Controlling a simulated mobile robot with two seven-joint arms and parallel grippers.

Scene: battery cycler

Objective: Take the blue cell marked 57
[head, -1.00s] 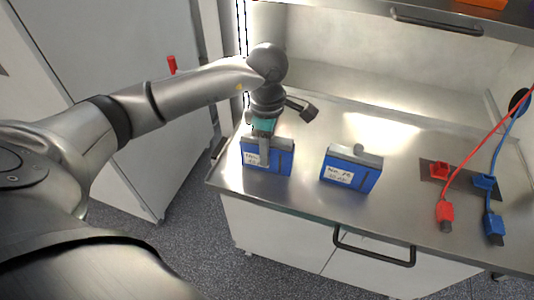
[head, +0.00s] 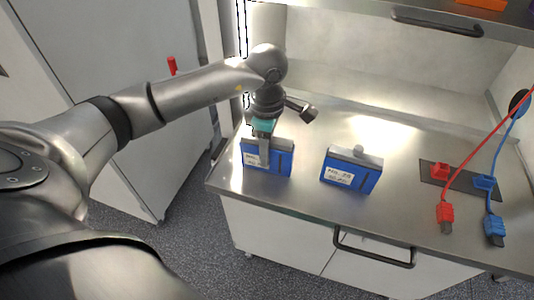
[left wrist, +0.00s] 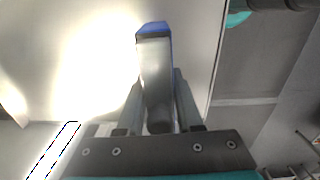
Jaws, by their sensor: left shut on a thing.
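Two blue cells with grey tops and white labels stand on the steel bench. The left blue cell (head: 279,163) is under my left gripper (head: 264,153), which is shut on its top. Part of its label is hidden by a finger, and I cannot read its number. In the left wrist view my gripper's fingers (left wrist: 160,108) sit on both sides of the grey part of this cell (left wrist: 155,65). The right blue cell (head: 350,171) stands apart, with a small knob on top; its label seems to start with "No." but is too small to read surely. My right gripper is not in view.
Red (head: 446,213) and blue (head: 494,228) cable connectors lie at the bench's right, beside a dark plate (head: 459,181) with red and blue sockets. A dark handle (head: 375,250) juts from the bench front (head: 290,235). The bench is clear between the right cell and the plate.

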